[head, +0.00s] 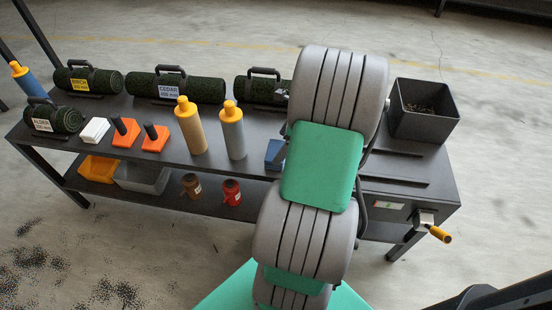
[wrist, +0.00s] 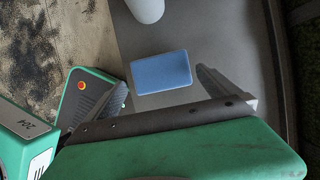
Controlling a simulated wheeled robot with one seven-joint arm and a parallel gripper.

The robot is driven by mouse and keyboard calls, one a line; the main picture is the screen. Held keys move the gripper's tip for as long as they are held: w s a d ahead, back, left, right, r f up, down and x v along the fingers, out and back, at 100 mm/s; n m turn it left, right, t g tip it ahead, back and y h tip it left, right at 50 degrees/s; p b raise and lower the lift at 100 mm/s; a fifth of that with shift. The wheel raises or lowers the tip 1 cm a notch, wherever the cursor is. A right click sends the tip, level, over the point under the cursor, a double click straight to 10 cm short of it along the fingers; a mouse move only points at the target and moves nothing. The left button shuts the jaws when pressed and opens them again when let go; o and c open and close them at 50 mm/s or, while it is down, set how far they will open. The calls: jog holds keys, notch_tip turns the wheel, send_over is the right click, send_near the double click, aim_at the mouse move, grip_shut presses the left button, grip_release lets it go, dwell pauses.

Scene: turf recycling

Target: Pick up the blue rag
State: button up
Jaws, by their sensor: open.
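The blue rag (wrist: 161,72) is a flat, folded blue rectangle lying on the dark bench top in the wrist view. In the head view the rag (head: 274,152) shows only in part, beside my arm, which hides its right side. My gripper (wrist: 148,88) shows in the wrist view with its two fingers apart, one at the left and one at the right of the rag. It is open and empty. The rag lies between and beyond the fingers; I cannot tell the height above it. In the head view my arm hides the gripper.
A grey bottle with a yellow cap (head: 233,132) stands left of the rag, with a tan bottle (head: 190,127) beyond it. Turf rolls (head: 176,87) line the back of the bench (head: 260,120). A dark bin (head: 422,112) stands at the right end. A yellow-handled crank (head: 438,233) sticks out front right.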

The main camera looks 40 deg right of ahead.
aim_at(277, 151)
jog(key=b+x, duration=0.1)
jog(key=x, duration=0.4)
jog(key=shift+w+d, duration=0.1)
jog(key=shift+r, duration=0.1)
jog(key=c, duration=1.1)
